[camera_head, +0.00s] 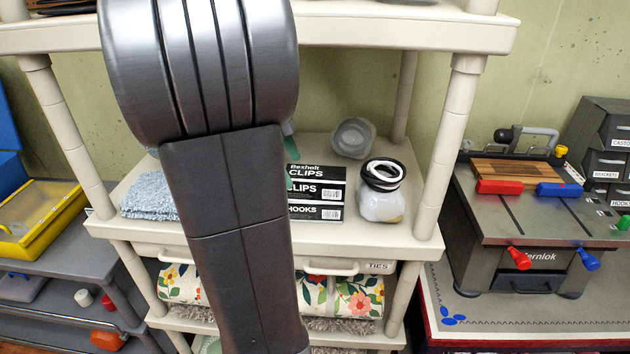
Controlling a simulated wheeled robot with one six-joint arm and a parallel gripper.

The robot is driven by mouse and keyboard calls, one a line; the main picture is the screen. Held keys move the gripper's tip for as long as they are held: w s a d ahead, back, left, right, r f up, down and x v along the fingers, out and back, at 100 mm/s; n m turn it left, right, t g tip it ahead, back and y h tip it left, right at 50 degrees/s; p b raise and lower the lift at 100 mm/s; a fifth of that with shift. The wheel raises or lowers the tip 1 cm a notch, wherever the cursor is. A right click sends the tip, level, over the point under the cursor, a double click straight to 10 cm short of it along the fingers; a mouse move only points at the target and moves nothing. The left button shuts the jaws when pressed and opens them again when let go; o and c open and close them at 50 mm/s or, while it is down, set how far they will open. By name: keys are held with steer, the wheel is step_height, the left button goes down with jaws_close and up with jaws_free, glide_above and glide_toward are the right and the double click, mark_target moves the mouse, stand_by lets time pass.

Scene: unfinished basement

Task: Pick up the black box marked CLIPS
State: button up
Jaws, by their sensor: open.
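The black box marked CLIPS (312,173) lies on the cream shelf, on top of a similar black box marked HOOKS (310,213). White lettering shows on its top and front, with a white label on the front. My dark grey arm crosses in front and hides the left end of both boxes. My gripper cannot be made out; the arm covers the area left of the boxes. A small green piece shows at the arm's edge by the CLIPS box; I cannot tell what it belongs to.
A jar with a black-and-white top (381,205) stands close right of the boxes. A translucent cup (352,138) lies behind. A folded blue cloth (150,195) is at left. Shelf posts (450,150) and the upper shelf (400,30) bound the space. A workbench (540,205) stands right.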

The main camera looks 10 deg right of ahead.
mark_target(314, 173)
steer(key=d, duration=0.1)
steer(key=s+d, duration=0.1)
steer(key=d, duration=0.2)
steer(key=shift+s+d+p, duration=0.25)
steer(key=shift+d+p, duration=0.1)
steer(key=shift+p, duration=0.05)
steer(key=shift+x, duration=0.8)
steer(key=shift+f, duration=0.65)
steer(key=shift+f+b, duration=0.25)
steer(key=shift+b, duration=0.1)
steer(key=c, duration=1.1)
steer(key=shift+r, duration=0.1)
steer(key=shift+c, duration=0.2)
